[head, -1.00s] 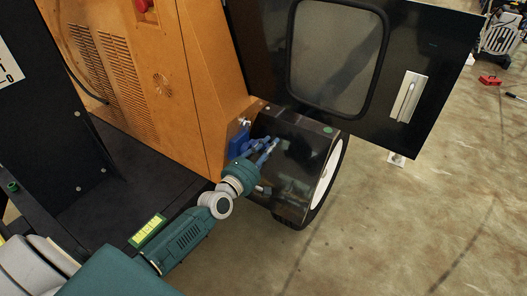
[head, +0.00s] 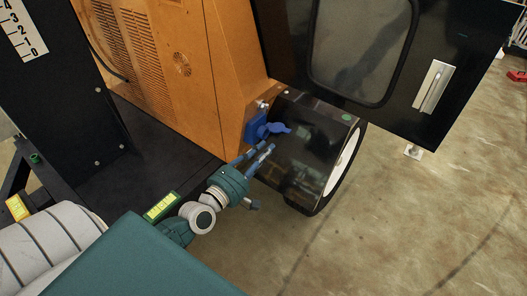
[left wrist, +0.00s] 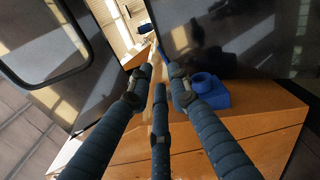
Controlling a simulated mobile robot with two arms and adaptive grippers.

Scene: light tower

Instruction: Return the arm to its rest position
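My left arm comes in from the lower left. My left gripper (head: 257,154) is empty, its blue-sleeved fingers spread with a gap between them. It hovers just below and left of a blue socket (head: 258,128) with a raised lid, fixed to the orange light tower body (head: 185,75), and does not appear to touch it. In the left wrist view, the fingers (left wrist: 160,72) reach forward with nothing between them. The blue socket (left wrist: 214,98) is to their right on the orange surface. My right gripper is in neither view.
An open black door with a window and a handle (head: 434,87) stands at the right. Below the socket are a glossy black fender (head: 302,150) and a wheel (head: 345,160). A black deck (head: 150,160) lies left of the gripper.

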